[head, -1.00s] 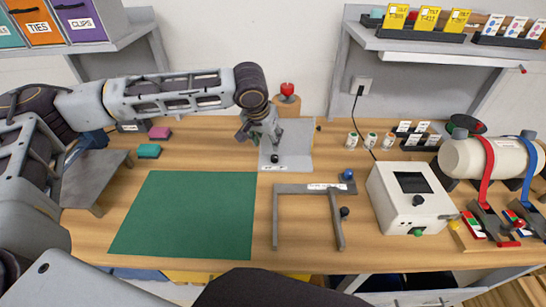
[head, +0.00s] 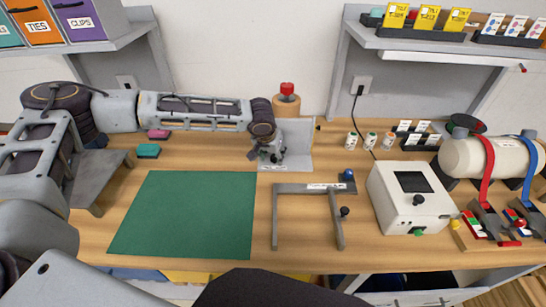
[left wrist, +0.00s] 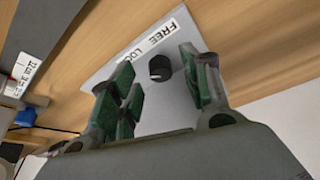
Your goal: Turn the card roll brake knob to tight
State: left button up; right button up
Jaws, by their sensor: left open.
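A small black knob (left wrist: 159,67) stands on a grey plate (left wrist: 150,108) in the left wrist view, beside a white label (left wrist: 152,42) reading "FREE" and a partly hidden second word. I see no wording "tight". In the head view the grey plate (head: 299,148) stands at the back middle of the bench. My left gripper (head: 271,157) is over its left part and hides the knob there. In the left wrist view the gripper (left wrist: 162,88) is open, its green-padded fingers on either side of the knob. Contact is not clear. My right gripper is not in view.
A tan cylinder with a red top (head: 287,105) stands right behind the plate. A grey angled frame (head: 305,188) with knobs and a green mat (head: 186,215) lie in front. A white box (head: 404,212) and a strapped white roll (head: 465,158) are at right.

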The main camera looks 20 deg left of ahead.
pick_arm(q)
jog(key=shift+x, duration=0.8)
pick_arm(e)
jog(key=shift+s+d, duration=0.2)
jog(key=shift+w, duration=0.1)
pick_arm(q)
jog(key=shift+c, duration=0.5)
jog(key=c, duration=0.9)
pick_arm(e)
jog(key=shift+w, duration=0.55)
